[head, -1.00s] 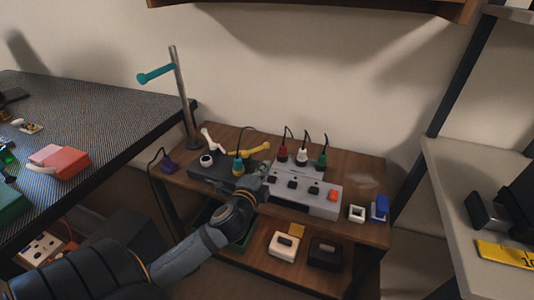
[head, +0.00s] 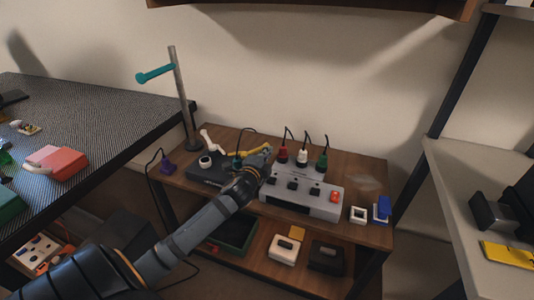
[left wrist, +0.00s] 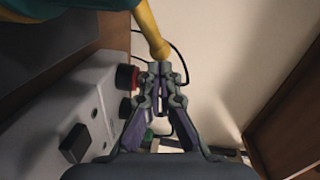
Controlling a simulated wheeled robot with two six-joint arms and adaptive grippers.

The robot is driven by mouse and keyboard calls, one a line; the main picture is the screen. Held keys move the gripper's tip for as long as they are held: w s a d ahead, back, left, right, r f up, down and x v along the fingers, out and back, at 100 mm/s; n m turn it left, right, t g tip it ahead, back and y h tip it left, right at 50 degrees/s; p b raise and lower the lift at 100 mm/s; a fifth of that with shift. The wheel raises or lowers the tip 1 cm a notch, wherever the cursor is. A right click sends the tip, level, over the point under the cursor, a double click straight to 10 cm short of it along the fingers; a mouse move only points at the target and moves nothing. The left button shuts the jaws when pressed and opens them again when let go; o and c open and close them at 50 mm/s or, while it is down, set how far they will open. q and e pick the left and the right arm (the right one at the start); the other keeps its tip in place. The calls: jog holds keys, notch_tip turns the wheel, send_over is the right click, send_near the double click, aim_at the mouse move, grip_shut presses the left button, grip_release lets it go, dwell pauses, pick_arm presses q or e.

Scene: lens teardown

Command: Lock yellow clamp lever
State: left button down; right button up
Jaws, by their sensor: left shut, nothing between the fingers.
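The yellow clamp lever (head: 250,152) is on the dark box (head: 205,170) at the left of the small wooden shelf unit. In the left wrist view the yellow lever (left wrist: 147,20) comes down from the top edge and ends in a round knob. My left gripper (head: 266,153) is at the lever's right end. In the left wrist view my left gripper (left wrist: 160,70) is shut with nothing between its fingers, and its tips are just below the knob. I cannot tell whether they touch it. My arm hides part of the dark box. My right gripper is not in view.
A grey panel (head: 325,208) with black switches and a red button (head: 334,196) is right of the gripper. Red, white and green plugs with cables stand behind it. A white lever (head: 211,142) and a metal post (head: 183,100) are on the left.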

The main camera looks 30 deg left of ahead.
pick_arm(q)
jog(key=w+a+n+g+y+b, duration=0.1)
jog(key=n+g+y, duration=0.1)
jog(key=y, duration=0.1)
jog(key=w+a+n+g+y+b, duration=0.1)
jog(key=w+n+g+y, duration=0.1)
jog(key=n+y, duration=0.1)
jog(key=w+n+g+y+b, duration=0.1)
jog(key=n+g+y, duration=0.1)
jog(key=y, duration=0.1)
jog(key=shift+w+a+n, duration=0.25)
jog(key=shift+a+n, duration=0.05)
jog(key=shift+a, duration=0.1)
jog(key=shift+w+a+n+g, duration=0.15)
jog(key=shift+a+n+g, duration=0.1)
jog(key=shift+n+g, duration=0.05)
jog(key=shift+w+a+n+g+y+p, duration=0.15)
jog(key=shift+w+a+g+y+p, duration=0.1)
jog(key=shift+a, duration=0.3)
jog(key=shift+w+a+n+g+y+p, duration=0.15)
jog(key=shift+a+y+p, duration=0.1)
jog(key=shift+a, duration=0.3)
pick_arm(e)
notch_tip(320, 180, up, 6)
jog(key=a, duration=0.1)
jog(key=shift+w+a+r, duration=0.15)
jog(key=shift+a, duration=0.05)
